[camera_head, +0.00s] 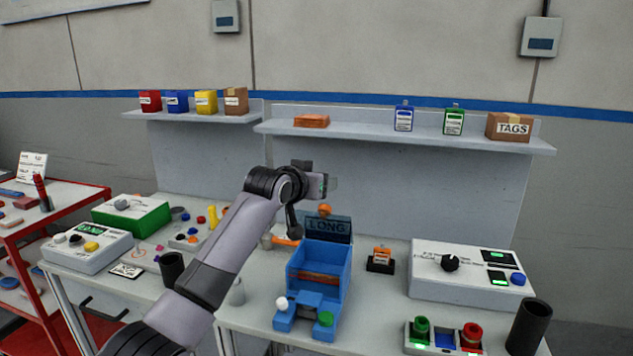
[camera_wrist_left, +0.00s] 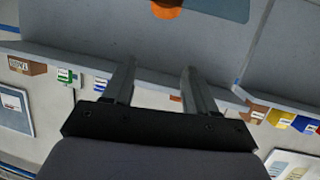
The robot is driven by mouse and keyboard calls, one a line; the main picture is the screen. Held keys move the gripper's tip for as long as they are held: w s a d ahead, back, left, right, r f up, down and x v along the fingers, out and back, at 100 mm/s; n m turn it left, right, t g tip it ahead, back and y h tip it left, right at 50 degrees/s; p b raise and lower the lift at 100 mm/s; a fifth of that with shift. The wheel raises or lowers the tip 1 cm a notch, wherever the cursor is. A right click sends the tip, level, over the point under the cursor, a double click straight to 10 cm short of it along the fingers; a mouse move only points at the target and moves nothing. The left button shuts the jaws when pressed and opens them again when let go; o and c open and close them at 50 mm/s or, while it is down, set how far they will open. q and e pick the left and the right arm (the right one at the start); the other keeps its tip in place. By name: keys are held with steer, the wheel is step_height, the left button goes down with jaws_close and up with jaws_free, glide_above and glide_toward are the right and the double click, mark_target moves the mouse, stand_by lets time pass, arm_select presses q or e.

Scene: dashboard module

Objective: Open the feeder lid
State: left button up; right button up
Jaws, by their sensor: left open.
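The blue feeder (camera_head: 343,272) stands on the bench, with brownish pieces showing inside its open top. Its dark translucent lid panel, marked LONG (camera_head: 328,230), stands raised at the back. An orange knob (camera_head: 325,210) is at the panel's top edge. My left gripper (camera_head: 328,185) is just above and behind the knob, apart from it as far as I can see. In the left wrist view the gripper (camera_wrist_left: 158,76) is open and empty. An orange round part (camera_wrist_left: 167,9) on a grey-blue panel shows beyond the fingers. My right gripper is not in view.
A white knob (camera_head: 281,303) and a green knob (camera_head: 326,319) are at the feeder's front. An orange item on a black stand (camera_head: 381,261) and a white control box (camera_head: 430,275) are to the right. A wall shelf (camera_head: 400,135) is behind the gripper. My left arm hides part of the bench.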

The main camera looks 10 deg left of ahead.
arm_select(q)
steer(key=shift+s+r, duration=0.1)
stand_by(0.5)
steer(key=b+v, duration=0.1)
steer(key=v, duration=0.6)
stand_by(0.4)
